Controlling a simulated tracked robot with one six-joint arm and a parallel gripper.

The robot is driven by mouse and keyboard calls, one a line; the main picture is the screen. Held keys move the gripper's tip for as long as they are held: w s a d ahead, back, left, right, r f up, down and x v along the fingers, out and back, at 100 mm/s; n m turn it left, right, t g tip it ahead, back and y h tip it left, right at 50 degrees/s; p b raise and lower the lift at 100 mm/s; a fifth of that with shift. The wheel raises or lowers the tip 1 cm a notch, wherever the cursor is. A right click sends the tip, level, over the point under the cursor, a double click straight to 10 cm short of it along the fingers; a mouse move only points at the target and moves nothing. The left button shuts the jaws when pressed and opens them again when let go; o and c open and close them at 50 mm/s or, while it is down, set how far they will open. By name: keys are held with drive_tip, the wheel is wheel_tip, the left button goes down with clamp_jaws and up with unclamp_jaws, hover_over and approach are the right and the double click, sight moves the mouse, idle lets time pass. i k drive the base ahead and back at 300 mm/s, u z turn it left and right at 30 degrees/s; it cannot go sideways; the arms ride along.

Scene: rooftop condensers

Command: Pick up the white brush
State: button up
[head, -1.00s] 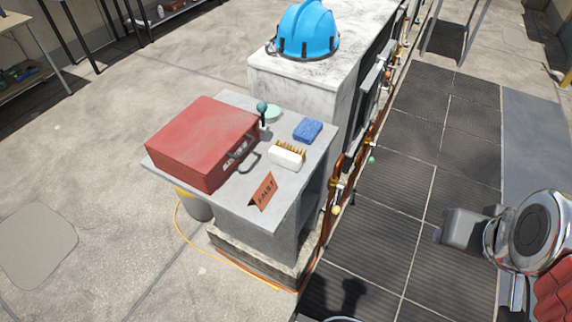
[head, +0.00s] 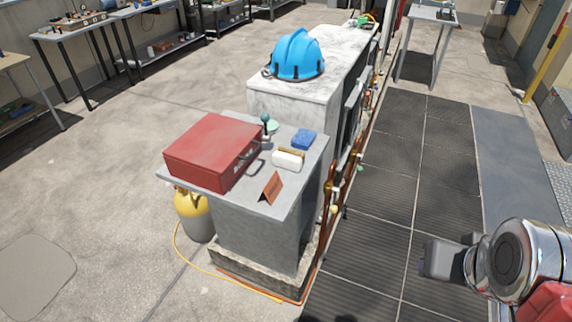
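The white brush (head: 288,161) lies on the grey stand top (head: 296,203), its white back facing me and a strip of tan bristles along its far edge. My arm shows at the lower right, well to the right of the stand. My gripper (head: 440,258) is a dark blurred block at the arm's left end, over the walkway and apart from the brush. Its fingers cannot be made out.
On the stand are the red toolbox (head: 212,150), blue sponge (head: 304,139), folded card (head: 271,188) and a teal-knobbed item (head: 266,124). A blue hard hat (head: 297,56) sits on the condenser behind. Copper pipes (head: 333,190) run along the right side. The dark walkway (head: 385,235) is clear.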

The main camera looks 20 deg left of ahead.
sight(284, 158)
drive_tip(key=u, duration=0.95)
drive_tip(key=i, duration=1)
drive_tip(key=k, duration=0.5)
drive_tip(key=u, duration=0.65)
